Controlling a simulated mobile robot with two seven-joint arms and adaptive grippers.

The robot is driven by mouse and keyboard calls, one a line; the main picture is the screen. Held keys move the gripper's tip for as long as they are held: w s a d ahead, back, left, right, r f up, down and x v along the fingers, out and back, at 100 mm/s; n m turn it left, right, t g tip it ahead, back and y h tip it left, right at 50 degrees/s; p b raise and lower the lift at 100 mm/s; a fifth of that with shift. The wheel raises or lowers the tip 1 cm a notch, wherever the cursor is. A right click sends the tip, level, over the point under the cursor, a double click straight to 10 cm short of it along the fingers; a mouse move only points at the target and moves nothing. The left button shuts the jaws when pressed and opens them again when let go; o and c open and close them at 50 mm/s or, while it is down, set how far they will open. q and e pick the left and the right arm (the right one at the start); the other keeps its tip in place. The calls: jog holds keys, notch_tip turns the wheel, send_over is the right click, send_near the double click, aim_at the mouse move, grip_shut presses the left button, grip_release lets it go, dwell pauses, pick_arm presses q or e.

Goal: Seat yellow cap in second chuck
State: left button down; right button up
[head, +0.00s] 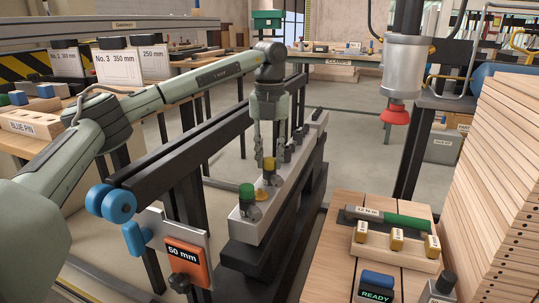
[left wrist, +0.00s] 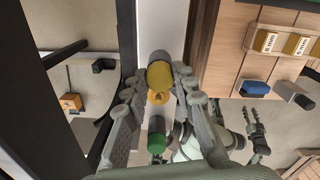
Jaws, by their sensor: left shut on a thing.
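The yellow cap (head: 268,163) is between the fingertips of my left gripper (head: 268,151), which is shut on it and points down over the pale rail (head: 310,133). In the left wrist view the yellow cap (left wrist: 160,75) lies between the two fingers. A grey chuck (head: 270,179) is directly under the cap; I cannot tell whether they touch. A green cap (head: 247,190) stands on the nearest chuck (head: 249,211). A small orange-yellow piece (head: 261,194) lies between them. My right gripper (left wrist: 256,122) shows in the left wrist view, its fingers apart and empty.
More dark chucks (head: 298,136) stand farther along the rail. A dark beam (head: 170,157) runs left of it. At right, a wooden bench (head: 317,262) holds a block with yellow pieces (head: 395,251) and a green-handled tool (head: 407,221). A 50 mm tag (head: 186,262) hangs in front.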

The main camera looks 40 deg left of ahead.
pick_arm(q)
jog(key=shift+f, duration=0.1)
jog(key=c, duration=1.2)
grip_release()
jog(key=shift+o, duration=0.2)
notch_tip(320, 180, up, 3)
jog(key=p, duration=0.2)
jog(key=shift+p, duration=0.4)
notch_tip(320, 180, up, 2)
jog(key=shift+r+p, duration=0.1)
jog(key=shift+p, duration=0.45)
jog(key=shift+r, duration=1.4)
